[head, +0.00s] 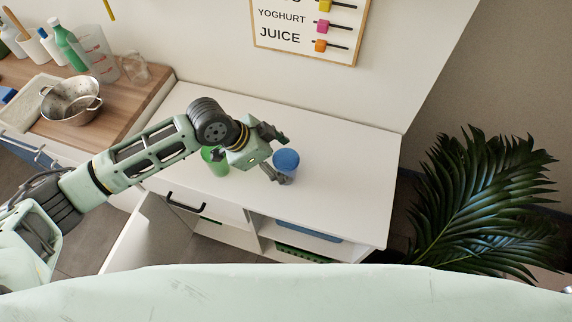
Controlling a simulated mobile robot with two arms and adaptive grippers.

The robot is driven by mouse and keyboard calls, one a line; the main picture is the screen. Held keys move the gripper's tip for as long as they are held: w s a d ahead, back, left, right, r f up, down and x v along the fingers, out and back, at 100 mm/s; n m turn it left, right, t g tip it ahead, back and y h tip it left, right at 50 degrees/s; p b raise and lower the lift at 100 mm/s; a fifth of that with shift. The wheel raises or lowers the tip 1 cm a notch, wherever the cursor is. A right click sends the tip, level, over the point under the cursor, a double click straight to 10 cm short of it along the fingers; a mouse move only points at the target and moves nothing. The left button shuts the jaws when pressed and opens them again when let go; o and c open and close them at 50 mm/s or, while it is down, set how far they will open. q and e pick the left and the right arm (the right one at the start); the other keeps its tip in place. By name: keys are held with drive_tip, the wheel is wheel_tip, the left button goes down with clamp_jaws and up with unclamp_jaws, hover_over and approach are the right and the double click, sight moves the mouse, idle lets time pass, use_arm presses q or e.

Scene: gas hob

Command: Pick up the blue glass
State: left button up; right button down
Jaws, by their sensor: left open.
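The blue glass (286,162) stands upright on the white cabinet top. My left gripper (279,158) is open, with one finger behind the glass and the other in front of it on its left side. The glass is at or between the fingertips; I cannot tell if they touch it. A green glass (214,161) stands just left of the gripper, partly hidden by my arm. My right gripper is not in view.
The white cabinet top (345,165) is clear to the right. Its front has a door standing open and shelves below. A wooden counter (120,105) with a metal colander (70,100) and bottles is at left. A palm plant (485,205) stands at right.

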sight(286, 164)
use_arm(q)
drive_tip(key=x, duration=0.2)
drive_tip(key=shift+w+d+f, duration=0.1)
drive_tip(key=shift+d+f, duration=0.1)
drive_tip(key=shift+d, duration=0.05)
drive_tip(key=shift+d+f, duration=0.1)
drive_tip(key=shift+f, duration=0.2)
drive_tip(key=shift+c, duration=1.2)
drive_tip(key=c, duration=1.1)
drive_tip(key=shift+c, duration=0.4)
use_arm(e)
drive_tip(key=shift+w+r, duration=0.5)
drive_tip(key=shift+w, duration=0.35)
use_arm(q)
drive_tip(key=shift+r, duration=0.1)
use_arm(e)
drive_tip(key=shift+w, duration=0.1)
